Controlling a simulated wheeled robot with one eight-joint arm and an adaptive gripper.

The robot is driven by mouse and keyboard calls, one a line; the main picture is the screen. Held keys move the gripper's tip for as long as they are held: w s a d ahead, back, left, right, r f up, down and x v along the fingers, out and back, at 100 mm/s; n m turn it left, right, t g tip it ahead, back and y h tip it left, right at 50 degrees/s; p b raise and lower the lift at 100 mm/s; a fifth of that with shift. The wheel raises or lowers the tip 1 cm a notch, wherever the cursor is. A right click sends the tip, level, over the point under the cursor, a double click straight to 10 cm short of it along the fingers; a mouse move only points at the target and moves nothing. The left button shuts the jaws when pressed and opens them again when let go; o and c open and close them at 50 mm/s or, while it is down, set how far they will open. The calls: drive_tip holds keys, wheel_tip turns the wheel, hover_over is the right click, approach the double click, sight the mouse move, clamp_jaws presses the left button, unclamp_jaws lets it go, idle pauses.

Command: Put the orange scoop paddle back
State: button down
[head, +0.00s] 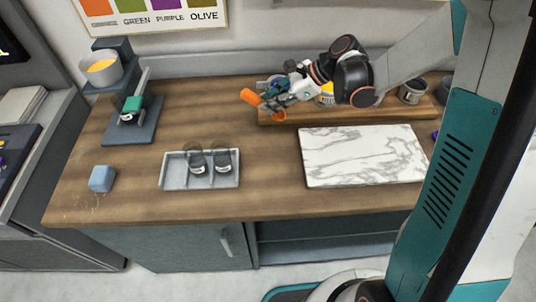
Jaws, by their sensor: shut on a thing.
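The orange scoop paddle (250,97) shows at the back of the counter, left of my arm. More orange shows just below the fingers. My gripper (270,101) is shut on the paddle and hides its middle. It holds the paddle at the left end of a long wooden rack (385,114). I cannot tell whether the paddle touches the rack. A tin with a yellow front (327,94) stands on the rack, partly behind my arm. A grey tin (413,90) stands farther right on it.
A white marble slab (362,155) lies in front of the rack. A grey tray (173,176) with two glass jars stands left of it. The counter's middle is clear.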

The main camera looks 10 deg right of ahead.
drive_tip(key=s+a+r+n+g+h+p, duration=0.1)
drive_tip(key=s+r+n+h+p, duration=0.35)
drive_tip(key=n, duration=0.45)
drive_tip(key=s+r+n+g+h+p, duration=0.25)
drive_tip(key=s+n+h+p, duration=0.25)
drive_tip(key=n, duration=0.4)
drive_tip(key=shift+t, duration=0.55)
wheel_tip(320, 180, down, 19)
drive_tip(key=b, duration=1.3)
drive_tip(key=shift+a+f, duration=0.15)
drive_tip(key=shift+s, duration=0.1)
drive_tip(key=c, duration=1.4)
unclamp_jaws()
drive_tip(key=shift+c, duration=0.2)
wheel_tip(320, 180, up, 12)
drive_tip(key=p, duration=0.3)
drive_tip(key=shift+w, duration=0.2)
